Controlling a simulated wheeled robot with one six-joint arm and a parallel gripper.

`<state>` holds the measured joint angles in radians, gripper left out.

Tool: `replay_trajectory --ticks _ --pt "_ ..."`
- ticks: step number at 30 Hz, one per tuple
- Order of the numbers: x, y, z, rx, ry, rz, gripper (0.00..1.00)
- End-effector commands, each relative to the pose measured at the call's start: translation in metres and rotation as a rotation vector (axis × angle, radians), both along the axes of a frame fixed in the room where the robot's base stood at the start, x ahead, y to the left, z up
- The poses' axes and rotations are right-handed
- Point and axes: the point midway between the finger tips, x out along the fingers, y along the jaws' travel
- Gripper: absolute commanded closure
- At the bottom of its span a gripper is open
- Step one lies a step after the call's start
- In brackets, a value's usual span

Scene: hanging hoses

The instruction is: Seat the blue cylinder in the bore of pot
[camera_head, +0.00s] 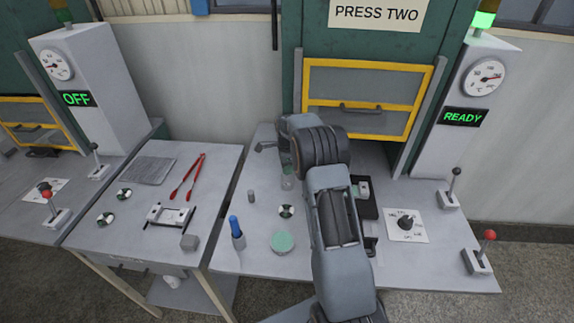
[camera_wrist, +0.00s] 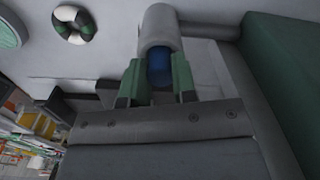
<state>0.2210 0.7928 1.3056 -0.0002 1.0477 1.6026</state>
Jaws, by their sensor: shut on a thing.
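In the wrist view my gripper (camera_wrist: 158,85) has its green-padded fingers closed on the sides of a blue cylinder (camera_wrist: 159,70). The far end of the blue cylinder meets the open end of a pale grey cylindrical body (camera_wrist: 160,28), which could be the pot. The blue part seems to enter it, but the depth cannot be told.
A striped disc (camera_head: 286,211), a green disc (camera_head: 283,242) and a small grey cylinder (camera_head: 251,197) lie left of my arm. The press's yellow-framed door (camera_head: 366,97) stands behind. Red tongs (camera_head: 188,177) lie on the left table.

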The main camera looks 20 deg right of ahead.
Motion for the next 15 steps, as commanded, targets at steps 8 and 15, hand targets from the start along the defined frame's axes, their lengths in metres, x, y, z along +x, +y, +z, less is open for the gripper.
replay_trajectory --ticks 8,15 --pt "0.0002 0.0001 -0.0019 -0.001 -0.002 0.000 1.00" --pt "0.0003 0.0001 -0.0042 -0.001 -0.002 0.000 0.64"
